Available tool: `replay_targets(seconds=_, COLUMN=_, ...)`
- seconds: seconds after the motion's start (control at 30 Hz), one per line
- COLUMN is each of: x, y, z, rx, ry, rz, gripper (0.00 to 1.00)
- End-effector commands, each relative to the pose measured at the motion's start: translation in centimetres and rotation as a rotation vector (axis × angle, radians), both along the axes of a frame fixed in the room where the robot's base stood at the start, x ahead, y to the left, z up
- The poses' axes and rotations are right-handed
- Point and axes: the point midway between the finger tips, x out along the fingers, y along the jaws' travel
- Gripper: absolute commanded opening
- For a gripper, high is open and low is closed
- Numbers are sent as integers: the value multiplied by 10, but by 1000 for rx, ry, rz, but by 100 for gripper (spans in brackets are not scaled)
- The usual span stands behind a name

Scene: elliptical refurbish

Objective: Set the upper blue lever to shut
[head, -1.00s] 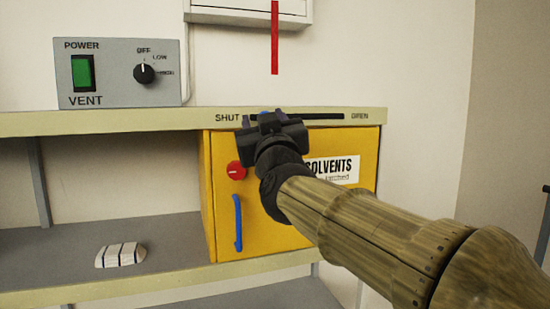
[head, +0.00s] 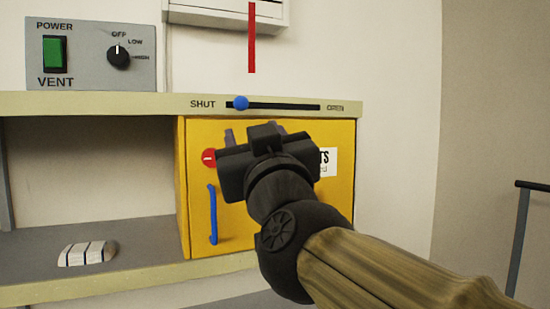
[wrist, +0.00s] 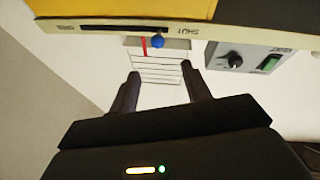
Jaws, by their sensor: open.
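The upper blue lever is a round blue knob (head: 241,103) on a dark horizontal slot in the shelf's front edge. SHUT is printed at the slot's left end and a blurred label at its right. The knob sits near the SHUT end, with a short bit of slot showing to its left. My gripper (head: 255,131) is open and empty, below the knob and in front of the yellow cabinet. In the upside-down wrist view the knob (wrist: 158,42) appears beyond the spread fingers (wrist: 160,84), apart from them and roughly centred between them.
The yellow cabinet (head: 270,220) has a blue handle (head: 213,215) and a red knob (head: 208,158), partly covered by my gripper. A grey VENT box (head: 90,70) stands on the shelf. A red strip (head: 252,40) hangs above. A striped white object (head: 88,253) lies on the lower shelf.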

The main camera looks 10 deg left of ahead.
Motion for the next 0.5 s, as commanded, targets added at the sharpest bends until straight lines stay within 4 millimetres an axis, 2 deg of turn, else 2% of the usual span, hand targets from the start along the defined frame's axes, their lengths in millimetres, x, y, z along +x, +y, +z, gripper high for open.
replay_targets(seconds=0.2, x=-11, y=-4, z=-8, rx=4, ry=0, rz=5, gripper=48)
replay_targets(seconds=0.5, x=-14, y=-7, z=-8, rx=-1, ry=4, rz=5, gripper=48)
